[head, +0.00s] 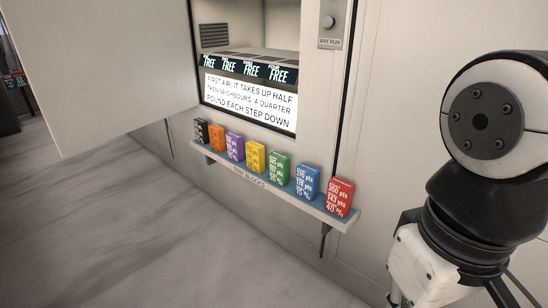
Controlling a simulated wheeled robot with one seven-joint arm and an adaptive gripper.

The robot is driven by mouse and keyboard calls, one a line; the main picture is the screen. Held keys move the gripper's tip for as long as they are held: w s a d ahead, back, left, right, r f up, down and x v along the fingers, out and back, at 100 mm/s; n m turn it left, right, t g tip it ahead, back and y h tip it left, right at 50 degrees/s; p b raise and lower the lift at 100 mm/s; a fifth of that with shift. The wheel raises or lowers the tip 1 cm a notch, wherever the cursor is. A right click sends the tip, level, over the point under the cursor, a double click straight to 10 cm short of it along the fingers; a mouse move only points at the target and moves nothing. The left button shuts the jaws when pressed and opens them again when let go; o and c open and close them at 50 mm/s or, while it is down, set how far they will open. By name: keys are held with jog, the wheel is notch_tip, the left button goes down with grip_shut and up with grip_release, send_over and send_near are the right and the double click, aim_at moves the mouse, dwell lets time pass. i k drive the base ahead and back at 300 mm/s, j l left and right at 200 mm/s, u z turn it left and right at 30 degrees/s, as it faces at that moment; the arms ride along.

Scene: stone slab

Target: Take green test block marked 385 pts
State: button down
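The green test block (279,168) stands upright on a narrow wall shelf (230,167) labelled as test blocks. It is between the yellow block (256,157) on its left and the blue block (307,181) on its right. White print with "pts" shows on its front, but the number is too small to read surely. My arm (480,130) fills the right side of the head view, to the right of the shelf. My gripper's fingers are not visible, so whether they are open or shut does not show.
Black (201,131), orange (217,138), purple (234,146) and red (340,197) blocks share the shelf. An open cabinet with a lettered sign (250,100) is above it. A large white door panel (105,70) swings out at left. The stone floor (150,240) in front is clear.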

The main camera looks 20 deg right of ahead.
aim_at(279, 163)
jog(key=k+l+u, duration=0.1)
jog(key=i+j+z, duration=0.4)
jog(key=i+j, duration=1.6)
jog(key=i+j+z, duration=0.3)
jog(key=j, duration=0.35)
jog(key=i+z, duration=0.1)
jog(key=z, duration=0.95)
